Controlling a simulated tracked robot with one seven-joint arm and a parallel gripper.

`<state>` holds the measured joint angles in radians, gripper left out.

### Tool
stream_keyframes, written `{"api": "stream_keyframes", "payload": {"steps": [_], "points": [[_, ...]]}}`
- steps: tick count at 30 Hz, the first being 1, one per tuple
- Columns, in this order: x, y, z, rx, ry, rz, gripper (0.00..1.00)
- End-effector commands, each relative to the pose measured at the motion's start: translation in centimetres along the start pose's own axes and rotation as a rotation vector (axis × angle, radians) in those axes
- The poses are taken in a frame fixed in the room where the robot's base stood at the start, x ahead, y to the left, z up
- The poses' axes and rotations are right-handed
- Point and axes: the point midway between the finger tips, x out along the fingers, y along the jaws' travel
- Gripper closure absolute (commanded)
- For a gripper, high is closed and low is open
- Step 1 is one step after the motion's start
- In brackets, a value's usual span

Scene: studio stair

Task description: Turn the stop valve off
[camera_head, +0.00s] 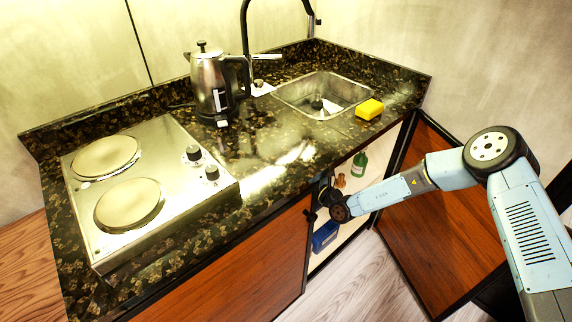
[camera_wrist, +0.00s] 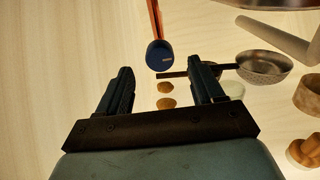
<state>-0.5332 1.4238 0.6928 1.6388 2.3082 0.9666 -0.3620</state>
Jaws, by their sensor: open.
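In the wrist view a round dark-blue knob (camera_wrist: 159,56) sits at the end of a thin orange-red pipe; it looks like the stop valve's handle. My gripper (camera_wrist: 163,78) is open and empty, its two fingers spread to either side below the knob in the picture. The knob appears beyond the fingertips, apart from both; the exact gap cannot be told. In the head view my gripper (camera_head: 325,192) reaches into the open cabinet under the sink. I cannot make out the valve there.
The wrist view shows a metal pan (camera_wrist: 265,66) and a brown bowl (camera_wrist: 308,97) at the right. In the head view a green bottle (camera_head: 359,164) and a blue box (camera_head: 325,236) are in the cabinet. An open door (camera_head: 435,205) stands right; the countertop (camera_head: 270,150) is above.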

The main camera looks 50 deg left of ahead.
Motion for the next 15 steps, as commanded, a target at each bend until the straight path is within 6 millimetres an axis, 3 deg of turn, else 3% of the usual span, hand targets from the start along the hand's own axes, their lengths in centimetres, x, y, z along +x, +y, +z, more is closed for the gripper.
{"api": "stream_keyframes", "payload": {"steps": [9,15], "points": [[5.5,0.2,0.0,-0.002,-0.001,0.002,0.33],[7.6,0.2,0.0,-0.001,-0.001,0.002,0.33]]}}
